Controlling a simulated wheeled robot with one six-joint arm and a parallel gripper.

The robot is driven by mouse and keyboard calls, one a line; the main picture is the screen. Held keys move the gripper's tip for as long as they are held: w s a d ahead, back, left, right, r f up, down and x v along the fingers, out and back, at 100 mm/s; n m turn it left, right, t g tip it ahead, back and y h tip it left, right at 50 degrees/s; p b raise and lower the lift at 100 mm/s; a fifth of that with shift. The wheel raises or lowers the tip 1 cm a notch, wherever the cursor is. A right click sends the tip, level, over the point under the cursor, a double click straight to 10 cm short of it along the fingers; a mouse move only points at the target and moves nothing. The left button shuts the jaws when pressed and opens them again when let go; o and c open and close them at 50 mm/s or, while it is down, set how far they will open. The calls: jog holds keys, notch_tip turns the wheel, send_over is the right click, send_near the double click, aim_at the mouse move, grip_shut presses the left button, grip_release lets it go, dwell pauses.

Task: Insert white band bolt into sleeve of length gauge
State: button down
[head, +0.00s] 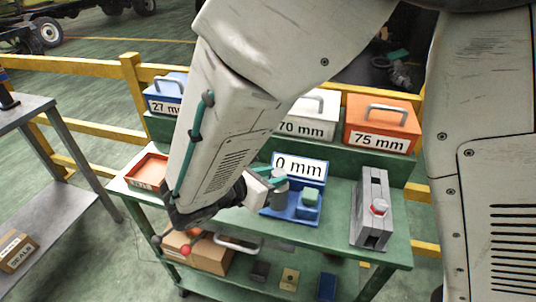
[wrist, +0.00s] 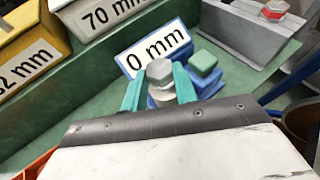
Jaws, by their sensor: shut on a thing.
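My gripper (head: 270,181) has teal fingers, shut on a grey hex-headed bolt (wrist: 160,73) with a pale band below its head. The bolt also shows in the head view (head: 280,187), over the left part of the blue "0 mm" holder (head: 271,213). I cannot tell whether its lower end touches the holder. The grey length gauge (head: 362,229) stands to the right on the green bench, apart from my gripper. A bolt with a red band (head: 379,208) sits on the gauge; it also shows at the top of the wrist view (wrist: 274,10). The gauge's sleeve opening is not clear.
A green block (head: 310,197) sits on the blue holder beside the bolt. Behind, on a raised shelf, stand a white "70 mm" box (head: 309,127), an orange "75 mm" box (head: 379,140) and a blue "27 mm" box (head: 158,104). An orange tray (head: 148,170) is at left.

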jog(key=shift+f, duration=0.85)
jog(key=c, duration=1)
grip_release()
jog(key=v, duration=0.7)
jog(key=shift+s+a+r, duration=0.15)
jog(key=shift+s+a, duration=0.1)
jog(key=shift+a, duration=0.05)
jog(key=s+d+r+m+g+y, duration=0.2)
jog(key=s+d+r+m+y, duration=0.1)
jog(key=d+m, duration=0.5)
jog(key=s+d+r+m+g+y, duration=0.2)
jog(key=s+d+r+m+y, duration=0.1)
jog(key=d+m, duration=0.6)
jog(key=s+d+r+m+g+y, duration=0.3)
jog(key=s+d+r+m+y, duration=0.1)
jog(key=s+d+m, duration=0.3)
jog(key=shift+s+d+r+m, duration=0.1)
jog(key=shift+d+r+m, duration=0.25)
jog(key=shift+d, duration=0.35)
jog(key=shift+d+r+m, duration=0.25)
jog(key=shift+d+m, duration=0.05)
jog(key=shift+d, duration=0.4)
jog(key=shift+s+d+r+m, duration=0.1)
jog(key=shift+d+r+m, duration=0.2)
jog(key=shift+d, duration=0.4)
